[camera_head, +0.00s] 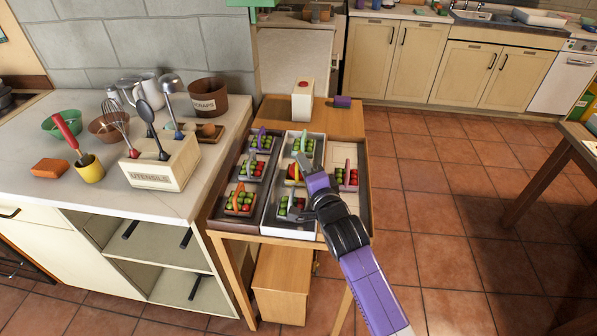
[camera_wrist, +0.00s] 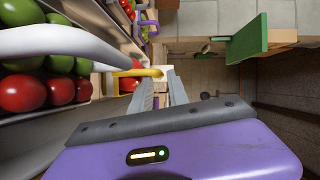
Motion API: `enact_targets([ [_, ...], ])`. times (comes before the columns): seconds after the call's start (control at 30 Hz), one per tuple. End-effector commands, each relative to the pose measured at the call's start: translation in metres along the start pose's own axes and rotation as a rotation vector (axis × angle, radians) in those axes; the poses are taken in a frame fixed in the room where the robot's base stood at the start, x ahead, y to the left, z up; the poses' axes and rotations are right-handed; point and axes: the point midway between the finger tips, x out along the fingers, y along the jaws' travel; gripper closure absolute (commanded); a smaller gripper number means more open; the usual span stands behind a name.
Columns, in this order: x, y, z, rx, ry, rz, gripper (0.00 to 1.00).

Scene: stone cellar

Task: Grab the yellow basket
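The yellow basket shows its yellow handle (camera_head: 295,173) in the middle white tray, with red fruit beside it; my gripper hides much of it. In the wrist view the yellow handle (camera_wrist: 140,72) lies just beyond my fingertips, slightly left of centre, with red fruit below it. My gripper (camera_head: 304,162) reaches over the tray from the right, fingers pointing away. In the wrist view its two fingers (camera_wrist: 160,85) stand apart and nothing is clearly held. I cannot tell whether the handle's right end is between the fingertips.
A pale handle (camera_wrist: 60,42) looms close at left in the wrist view. A white box (camera_head: 303,101) stands behind the trays. Open floor lies right of the table.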

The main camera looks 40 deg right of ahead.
Motion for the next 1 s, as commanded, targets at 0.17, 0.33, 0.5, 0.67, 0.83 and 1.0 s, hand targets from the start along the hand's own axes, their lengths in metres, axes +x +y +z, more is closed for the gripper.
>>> enact_targets([
  [0.17, 0.022, -0.002, 0.0, -0.001, 0.0, -0.001, 0.79],
  [0.33, 0.027, 0.0, 0.0, -0.001, 0.0, -0.001, 0.79],
  [0.5, 0.027, 0.0, 0.0, -0.001, 0.0, -0.001, 0.85],
  [0.67, 0.027, 0.0, 0.0, -0.001, 0.0, 0.0, 1.0],
  [0.83, 0.027, 0.0, 0.0, -0.001, 0.0, 0.0, 1.0],
  [1.0, 0.027, 0.0, 0.0, -0.001, 0.0, 0.0, 1.0],
])
